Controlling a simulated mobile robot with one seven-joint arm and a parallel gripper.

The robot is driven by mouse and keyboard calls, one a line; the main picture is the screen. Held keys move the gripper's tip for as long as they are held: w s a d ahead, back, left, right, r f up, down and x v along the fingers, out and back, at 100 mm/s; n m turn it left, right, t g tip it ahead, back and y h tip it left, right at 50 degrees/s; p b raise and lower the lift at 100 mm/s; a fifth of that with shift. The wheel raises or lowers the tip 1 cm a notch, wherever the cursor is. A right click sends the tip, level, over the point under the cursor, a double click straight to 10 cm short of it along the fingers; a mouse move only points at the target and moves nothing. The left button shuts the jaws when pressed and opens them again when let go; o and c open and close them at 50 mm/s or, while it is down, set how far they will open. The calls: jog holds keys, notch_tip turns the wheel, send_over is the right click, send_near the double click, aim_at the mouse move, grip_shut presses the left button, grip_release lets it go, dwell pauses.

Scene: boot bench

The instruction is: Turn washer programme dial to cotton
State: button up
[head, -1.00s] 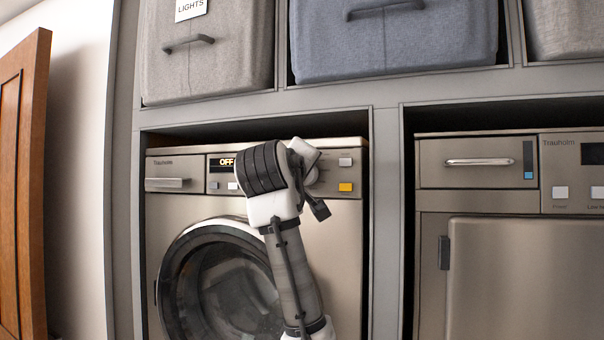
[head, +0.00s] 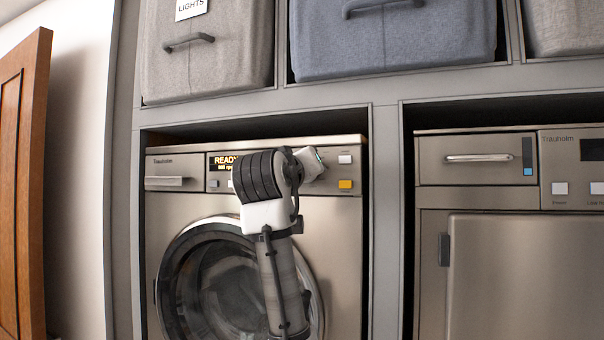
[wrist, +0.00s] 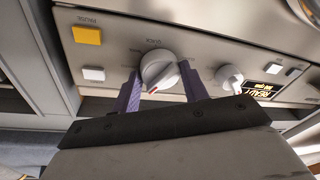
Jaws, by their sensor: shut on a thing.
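The washer (head: 340,230) stands in the left bay, its display (head: 222,161) lit and reading READY. Small labels ring the dial; one seems to read QUICK, the others are too small to read. In the head view my arm hides the dial and fingertips.
A yellow button (wrist: 87,35) and a white button (wrist: 93,73) are on the other side. The round washer door (head: 215,280) lies below. A second appliance (head: 520,260) stands right, and fabric bins (head: 395,45) sit above.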

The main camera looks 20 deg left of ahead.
jog(key=shift+m, duration=0.9)
jog(key=o, duration=1)
jog(key=shift+s, duration=0.1)
jog(key=shift+s+d+f+b, duration=0.2)
jog(key=shift+s+b, duration=0.8)
jog(key=shift+s, duration=1.25)
jog(key=shift+s+d+f+b, duration=0.2)
jog(key=shift+s+b, duration=0.85)
jog(key=shift+s, duration=1.25)
jog(key=shift+s+d+f+b, duration=0.1)
jog(key=shift+s+f+b, duration=0.15)
jog(key=shift+s+b, duration=1.4)
jog(key=shift+s+p, duration=0.55)
jog(key=shift+p, duration=0.1)
